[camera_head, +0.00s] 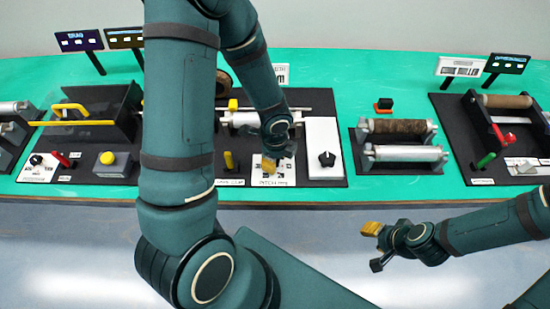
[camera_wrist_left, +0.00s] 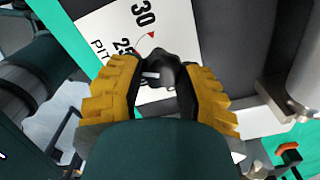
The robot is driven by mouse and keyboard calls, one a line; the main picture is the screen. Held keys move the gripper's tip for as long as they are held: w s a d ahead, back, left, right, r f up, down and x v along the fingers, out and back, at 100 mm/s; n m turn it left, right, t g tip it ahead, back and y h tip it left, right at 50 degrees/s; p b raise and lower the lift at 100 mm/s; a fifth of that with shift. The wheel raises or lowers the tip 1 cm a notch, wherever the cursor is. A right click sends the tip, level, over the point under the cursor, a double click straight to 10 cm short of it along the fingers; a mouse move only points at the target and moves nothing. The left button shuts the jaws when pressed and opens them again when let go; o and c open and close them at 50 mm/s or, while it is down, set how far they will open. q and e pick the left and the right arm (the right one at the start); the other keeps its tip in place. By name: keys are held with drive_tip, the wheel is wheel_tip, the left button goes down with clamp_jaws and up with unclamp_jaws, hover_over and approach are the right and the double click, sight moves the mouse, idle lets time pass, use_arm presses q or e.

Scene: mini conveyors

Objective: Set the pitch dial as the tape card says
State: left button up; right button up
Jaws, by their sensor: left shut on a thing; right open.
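The pitch dial is a black knob (camera_wrist_left: 163,68) on a white scale plate (camera_head: 262,179) labelled PITCH mm. My left gripper (camera_head: 272,163) is shut on the knob, its yellow ribbed fingers on both sides of it in the left wrist view. There the plate shows the number 30, part of a lower number, and a small red mark. The fingers hide the rest of the scale, and I cannot read the setting. A white card (camera_head: 282,73) stands behind, mostly hidden by my arm; its text is unreadable. My right gripper (camera_head: 371,237) is open and empty, in front of the table.
A white block with another black knob (camera_head: 326,158) is right of the dial. A yellow lever (camera_head: 229,160) is on its left. Roller units (camera_head: 402,153) and a machine with red and green handles (camera_head: 487,160) stand farther right on the green table (camera_head: 340,85).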

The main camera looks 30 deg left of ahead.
idle(0.5)
use_arm(q)
drive_tip(key=o, duration=1.2)
drive_tip(key=shift+r, duration=0.1)
wheel_tip(320, 180, up, 12)
drive_tip(key=shift+f, duration=0.1)
